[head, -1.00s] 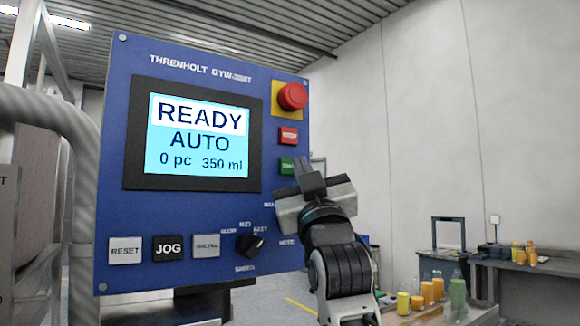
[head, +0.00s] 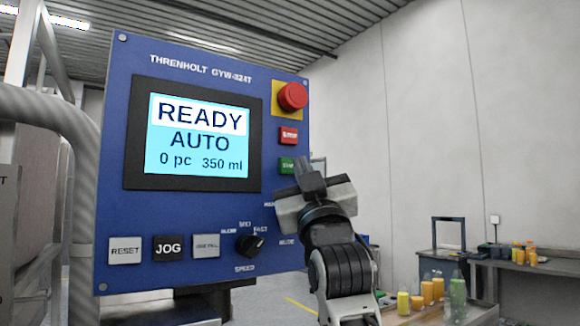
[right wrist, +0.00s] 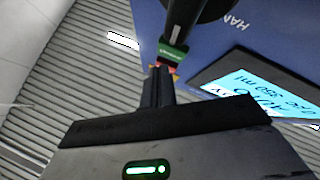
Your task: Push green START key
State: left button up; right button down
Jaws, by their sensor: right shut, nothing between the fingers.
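The green START key (head: 287,165) sits on the right side of the blue control panel (head: 190,55), below a red key. In the head view my right gripper (head: 306,172) is shut and empty, its tip just right of and slightly below the green key. In the right wrist view the green key (right wrist: 172,52) shows just beyond the tip of the shut fingers (right wrist: 159,72). I cannot tell whether the tip touches the key. The screen (head: 197,137) reads READY, AUTO, 0 pc, 350 ml. My left gripper is not in view.
Close to the green key are the red key (head: 288,135) and the red mushroom button (head: 292,96). A black selector knob (right wrist: 183,18) shows in the right wrist view. RESET (head: 125,250), JOG (head: 168,248) and a speed knob (head: 249,245) line the panel's lower edge.

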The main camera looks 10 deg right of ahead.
jog(key=shift+w, duration=0.15)
jog(key=shift+w+a+p, duration=0.15)
jog(key=shift+w+p, duration=0.15)
jog(key=shift+w, duration=0.15)
dwell(0.7)
